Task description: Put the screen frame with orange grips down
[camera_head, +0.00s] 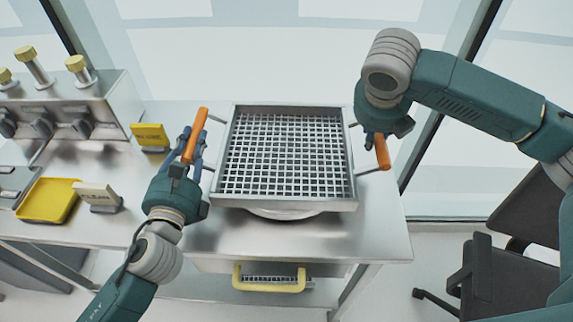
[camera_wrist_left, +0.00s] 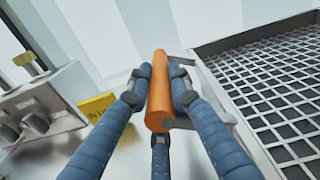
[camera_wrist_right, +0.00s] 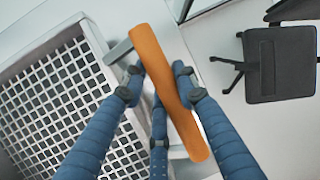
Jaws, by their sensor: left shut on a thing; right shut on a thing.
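The screen frame (camera_head: 233,150) is a square metal frame with a wire grid and an orange grip on each side. It sits over a round pale base on the steel table, and I cannot tell whether it touches it. My left gripper (camera_head: 191,150) is shut on the left orange grip (camera_head: 196,135), with fingers on both sides of it in the left wrist view (camera_wrist_left: 160,90). My right gripper (camera_head: 374,140) is at the right orange grip (camera_head: 382,152). In the right wrist view its fingers close around that grip (camera_wrist_right: 165,85).
A yellow-handled lower screen (camera_head: 268,283) shows below the front edge. A black chair (camera_head: 505,270) is at the right.

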